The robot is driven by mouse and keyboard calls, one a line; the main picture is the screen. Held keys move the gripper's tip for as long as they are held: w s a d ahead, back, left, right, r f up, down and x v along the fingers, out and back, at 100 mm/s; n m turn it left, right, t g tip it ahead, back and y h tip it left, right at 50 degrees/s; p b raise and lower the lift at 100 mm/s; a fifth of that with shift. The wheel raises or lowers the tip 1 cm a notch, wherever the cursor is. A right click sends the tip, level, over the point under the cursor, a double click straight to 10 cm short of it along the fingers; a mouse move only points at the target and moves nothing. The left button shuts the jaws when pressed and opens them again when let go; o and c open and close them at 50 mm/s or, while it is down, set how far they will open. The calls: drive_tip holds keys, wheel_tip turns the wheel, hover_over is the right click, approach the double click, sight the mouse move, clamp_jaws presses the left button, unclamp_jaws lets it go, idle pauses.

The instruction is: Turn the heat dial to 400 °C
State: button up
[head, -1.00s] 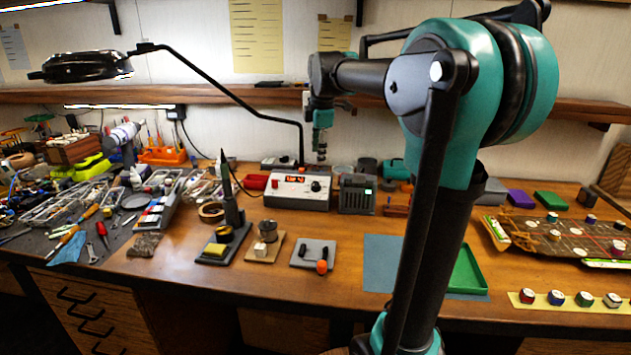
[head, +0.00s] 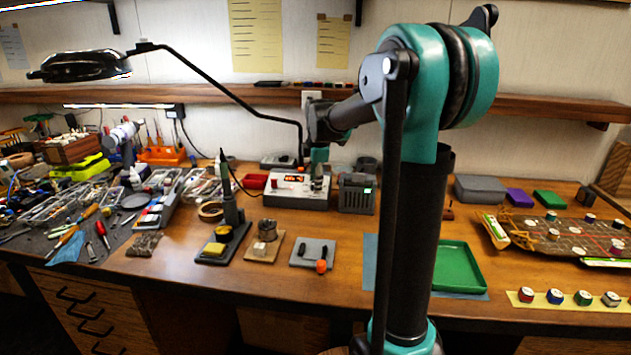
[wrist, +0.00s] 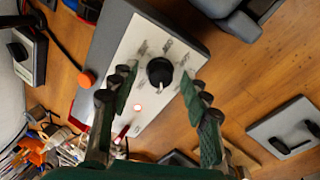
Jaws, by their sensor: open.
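The soldering station (head: 288,190) is a grey box with a white front panel, standing at the back of the bench. In the wrist view, its black heat dial (wrist: 160,71) sits on the white panel (wrist: 122,60), with a pale pointer mark at the dial's lower edge. Grey labels surround the dial but are too small to read. My gripper (wrist: 158,88) is open, with one finger on each side of the dial and no visible contact. In the head view, my gripper (head: 319,172) is in front of the station's right part and hides the dial there.
A dark grey ribbed box (head: 357,194) stands right of the station. An iron in its stand (head: 232,205) and a grey pad with a small switch (head: 312,253) are in front. A red lit spot (wrist: 138,107) and an orange knob (wrist: 86,79) show near the fingers.

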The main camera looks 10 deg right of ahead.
drive_tip(key=shift+c, duration=0.3)
clamp_jaws()
